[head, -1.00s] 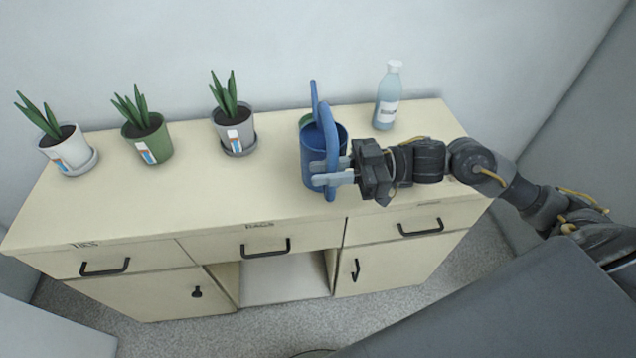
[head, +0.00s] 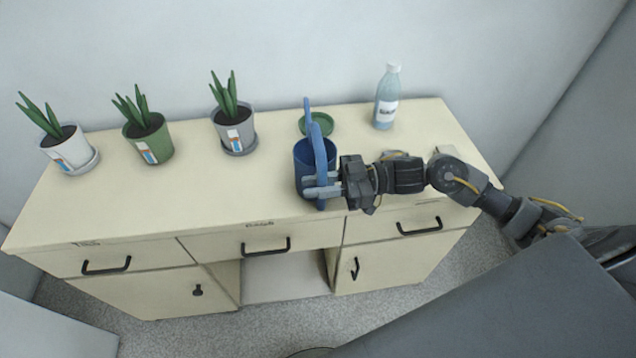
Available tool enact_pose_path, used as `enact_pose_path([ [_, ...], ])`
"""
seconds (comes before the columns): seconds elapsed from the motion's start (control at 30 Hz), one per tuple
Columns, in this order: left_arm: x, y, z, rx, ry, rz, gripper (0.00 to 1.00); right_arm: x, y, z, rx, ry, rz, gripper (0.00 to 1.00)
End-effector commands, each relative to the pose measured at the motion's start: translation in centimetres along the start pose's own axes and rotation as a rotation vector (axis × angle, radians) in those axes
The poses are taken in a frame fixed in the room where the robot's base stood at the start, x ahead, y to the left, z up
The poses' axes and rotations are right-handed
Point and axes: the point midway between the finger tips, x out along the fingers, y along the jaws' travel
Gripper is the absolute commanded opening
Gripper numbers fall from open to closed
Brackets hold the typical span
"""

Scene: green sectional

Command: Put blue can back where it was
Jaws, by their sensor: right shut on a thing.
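The blue can (head: 303,160) is a watering can with a tall handle and spout. It is upright over the front middle part of the cabinet top. My right gripper (head: 322,186) comes from the right and is shut on the blue can at its handle side. I cannot tell whether the can's base touches the top. A round green saucer (head: 316,124) lies empty on the cabinet top just behind the can. My left gripper is not in view.
The cream cabinet top (head: 210,195) carries a white pot (head: 68,153), a green pot (head: 148,144) and a grey pot (head: 234,131), each with a plant, along the left and back. A clear bottle (head: 386,98) stands at the back right. The front left of the top is free.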

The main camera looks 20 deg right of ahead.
Motion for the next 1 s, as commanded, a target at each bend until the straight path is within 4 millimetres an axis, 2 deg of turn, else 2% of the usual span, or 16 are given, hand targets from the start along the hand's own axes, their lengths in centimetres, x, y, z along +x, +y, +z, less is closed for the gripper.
enact_pose_path([
  [0.13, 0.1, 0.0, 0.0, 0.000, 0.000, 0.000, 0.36, 0.0, 0.0, 0.2, -0.004, 0.003, 0.001, 0.00],
  [0.17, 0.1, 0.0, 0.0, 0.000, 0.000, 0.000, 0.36, 0.0, 0.0, 0.2, 0.000, 0.000, 0.000, 0.23],
  [0.3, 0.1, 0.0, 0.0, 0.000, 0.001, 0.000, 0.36, 0.0, 0.0, 0.2, 0.000, 0.000, 0.000, 0.41],
  [0.67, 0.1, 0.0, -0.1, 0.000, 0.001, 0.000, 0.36, -0.3, 0.0, 0.1, 0.001, -0.002, 0.001, 0.41],
  [0.77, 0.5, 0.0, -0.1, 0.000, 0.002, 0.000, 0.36, -1.6, 0.1, 0.3, 0.002, -0.004, 0.004, 0.41],
  [1.0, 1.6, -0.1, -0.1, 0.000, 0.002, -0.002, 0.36, -6.7, 0.0, 0.4, 0.002, -0.007, 0.003, 0.41],
])
